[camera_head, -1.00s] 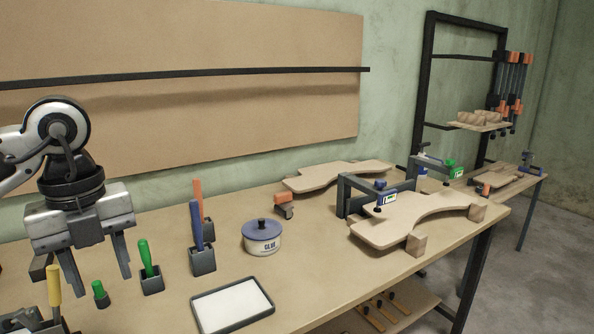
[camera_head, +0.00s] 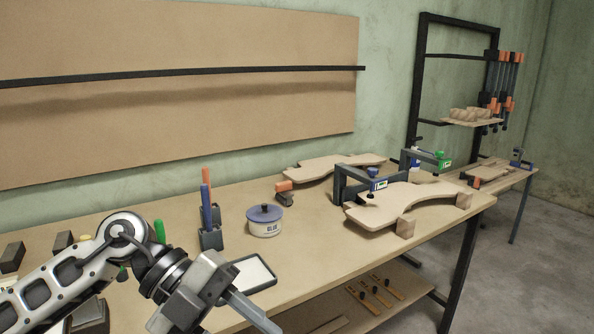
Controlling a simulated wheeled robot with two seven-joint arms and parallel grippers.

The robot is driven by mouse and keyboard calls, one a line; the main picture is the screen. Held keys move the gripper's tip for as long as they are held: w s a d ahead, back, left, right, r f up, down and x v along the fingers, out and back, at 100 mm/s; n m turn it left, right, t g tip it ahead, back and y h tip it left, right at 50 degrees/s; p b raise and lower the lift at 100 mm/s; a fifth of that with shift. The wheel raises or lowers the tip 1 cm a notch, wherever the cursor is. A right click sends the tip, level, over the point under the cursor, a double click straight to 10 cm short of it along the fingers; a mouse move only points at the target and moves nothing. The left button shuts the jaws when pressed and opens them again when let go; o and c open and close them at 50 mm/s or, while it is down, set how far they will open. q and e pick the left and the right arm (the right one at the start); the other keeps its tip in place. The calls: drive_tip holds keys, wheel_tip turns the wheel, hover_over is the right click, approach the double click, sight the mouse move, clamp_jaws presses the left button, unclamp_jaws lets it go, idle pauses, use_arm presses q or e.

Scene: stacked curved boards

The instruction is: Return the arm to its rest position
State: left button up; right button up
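My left arm reaches in from the lower left. Its gripper (camera_head: 252,312) is low in the view, tilted down to the right, in front of the workbench (camera_head: 300,240). One finger shows clearly; the other is hidden or merged with it, so I cannot tell whether it is open. I see nothing held in it. My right gripper is out of view. A curved board (camera_head: 375,214) lies on the bench at right on small wooden blocks, with a clamp (camera_head: 340,185) at its back edge. Another curved board (camera_head: 318,172) lies behind it.
A glue pot (camera_head: 265,226), a white tray (camera_head: 252,272) and tool holders (camera_head: 210,239) with coloured handles stand near my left arm. A lower shelf (camera_head: 330,310) holds more tools. Open floor lies to the right of the bench.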

use_arm(q)
drive_tip(key=w+d+r+n+t+h, duration=0.15)
drive_tip(key=d+n+t+h, duration=0.4)
drive_tip(key=h, duration=0.55)
drive_tip(key=w+a+f+n+t+y, duration=0.2)
drive_tip(key=a+f+n+t+y, duration=0.25)
drive_tip(key=n+t, duration=0.4)
drive_tip(key=w+a+f+n+t+y, duration=0.3)
drive_tip(key=f+n+t+y, duration=0.35)
drive_tip(key=n, duration=0.35)
drive_tip(key=s+a+f+n+g+y, duration=0.3)
drive_tip(key=s+f, duration=0.4)
drive_tip(key=f, duration=0.4)
drive_tip(key=s+a+f+n+g+y, duration=0.3)
drive_tip(key=s+f, duration=0.4)
drive_tip(key=f, duration=0.4)
drive_tip(key=shift+s+a+f+n+y, duration=0.3)
drive_tip(key=shift+a+n+y, duration=0.35)
drive_tip(key=shift+y, duration=0.55)
